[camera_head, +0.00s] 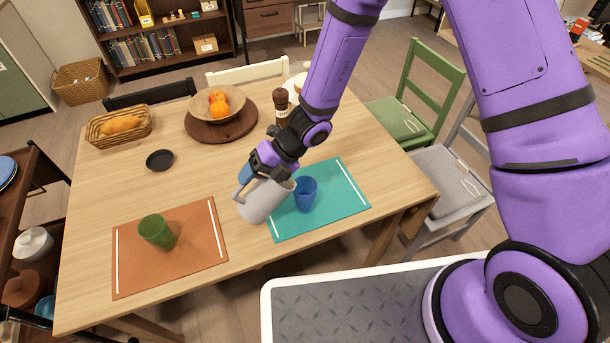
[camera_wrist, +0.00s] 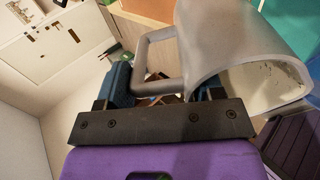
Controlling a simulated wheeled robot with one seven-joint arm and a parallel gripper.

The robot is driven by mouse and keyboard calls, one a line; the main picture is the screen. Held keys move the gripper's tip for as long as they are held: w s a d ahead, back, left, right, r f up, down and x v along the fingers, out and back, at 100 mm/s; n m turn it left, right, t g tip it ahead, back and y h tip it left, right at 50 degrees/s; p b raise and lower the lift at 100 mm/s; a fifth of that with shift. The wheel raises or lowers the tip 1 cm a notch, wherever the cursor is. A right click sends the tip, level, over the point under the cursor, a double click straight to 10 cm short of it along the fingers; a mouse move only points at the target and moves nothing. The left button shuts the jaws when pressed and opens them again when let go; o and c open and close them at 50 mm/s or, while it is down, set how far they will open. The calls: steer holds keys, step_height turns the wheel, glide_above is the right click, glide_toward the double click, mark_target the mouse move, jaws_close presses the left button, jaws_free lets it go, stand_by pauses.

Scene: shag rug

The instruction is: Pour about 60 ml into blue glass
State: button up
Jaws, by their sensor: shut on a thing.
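My gripper (camera_head: 250,178) is shut on the handle of a grey pitcher (camera_head: 264,203). The pitcher is tilted, its mouth toward the blue glass (camera_head: 306,194), and is held just left of that glass. In the wrist view the gripper (camera_wrist: 165,92) has the pitcher's square handle between its fingers, and the pitcher (camera_wrist: 235,45) fills the upper right. The blue glass stands upright on the teal placemat (camera_head: 345,205). No stream of liquid shows, and I cannot tell how much either vessel holds.
A green glass (camera_head: 156,231) stands on the orange placemat (camera_head: 195,255) at left. A small black dish (camera_head: 159,160), a bread basket (camera_head: 92,132), a fruit bowl (camera_head: 235,103) and a dark brown grinder (camera_head: 280,104) are farther back.

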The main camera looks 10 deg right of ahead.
mark_target(232, 196)
steer(key=shift+s+a+f+h, duration=0.1)
steer(key=shift+a+f+h, duration=0.25)
steer(key=shift+h, duration=0.05)
steer(key=shift+a, duration=0.1)
stand_by(0.6)
steer(key=shift+s+a+f+h, duration=0.15)
steer(key=shift+a+f+h, duration=0.15)
steer(key=shift+f+h, duration=0.1)
steer(key=shift+s+a+f+t+h+p, duration=0.2)
steer(key=shift+a+f+t+h+p, duration=0.05)
steer(key=shift+a+h, duration=0.35)
steer(key=shift+s+a+f+t+h+p, duration=0.2)
steer(key=shift+a+f+h+p, duration=0.1)
steer(key=shift+a+h, duration=0.3)
steer(key=shift+s+a+f+t+h+p, duration=0.15)
steer(key=shift+a+f+t+h+p, duration=0.1)
steer(key=shift+a+h, duration=0.35)
steer(key=shift+s+a+f, duration=0.1)
steer(key=shift+a+f, duration=0.05)
steer(key=shift+a, duration=0.2)
steer(key=shift+a+f+h+p, duration=0.1)
steer(key=shift+a+h+p, duration=0.05)
steer(key=shift+h+p, duration=0.2)
steer(key=shift+s+a+f+h, duration=0.15)
steer(key=shift+a+f+h, duration=0.1)
steer(key=shift+a+h, duration=0.15)
steer(key=shift+t, duration=0.3)
